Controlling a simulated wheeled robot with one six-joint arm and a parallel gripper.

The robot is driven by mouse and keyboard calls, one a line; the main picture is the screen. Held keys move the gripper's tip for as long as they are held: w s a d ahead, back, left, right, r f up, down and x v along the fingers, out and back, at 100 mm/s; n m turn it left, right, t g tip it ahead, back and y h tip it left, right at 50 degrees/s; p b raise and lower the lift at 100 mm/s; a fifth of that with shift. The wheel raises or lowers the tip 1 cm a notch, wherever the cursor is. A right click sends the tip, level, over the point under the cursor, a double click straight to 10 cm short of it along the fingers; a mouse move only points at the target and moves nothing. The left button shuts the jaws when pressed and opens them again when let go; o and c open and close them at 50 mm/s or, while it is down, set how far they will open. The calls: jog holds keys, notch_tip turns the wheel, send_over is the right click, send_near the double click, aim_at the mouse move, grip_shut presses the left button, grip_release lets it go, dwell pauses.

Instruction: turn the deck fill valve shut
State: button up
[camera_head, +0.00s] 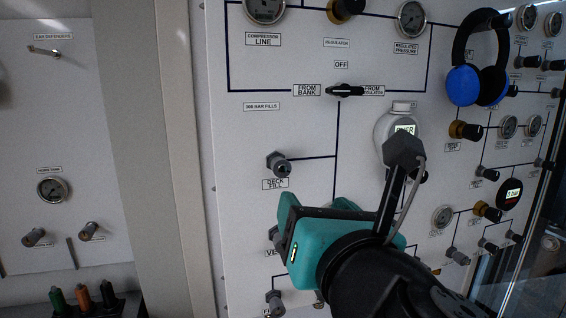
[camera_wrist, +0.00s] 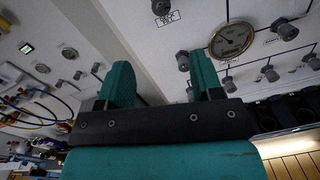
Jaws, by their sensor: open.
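The deck fill valve (camera_head: 280,164) is a dark grey knob on the white panel (camera_head: 300,130), just above its DECK FILL label (camera_head: 275,184), left of centre in the head view.
A black selector handle (camera_head: 345,90) sits above. A white device with a display (camera_head: 392,124) is partly behind my arm. Blue headphones (camera_head: 478,82) hang at the upper right. Another knob (camera_head: 275,298) sits low on the panel. A gauge (camera_wrist: 232,40) shows in the wrist view.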

aim_at(283, 168)
jog(key=p+x, duration=1)
jog(key=x, duration=0.6)
jog(key=shift+r, duration=0.1)
jog(key=shift+w+a+p, duration=0.15)
jog(key=shift+w+p, duration=0.2)
jog(key=shift+w, duration=0.3)
jog(key=c, duration=0.9)
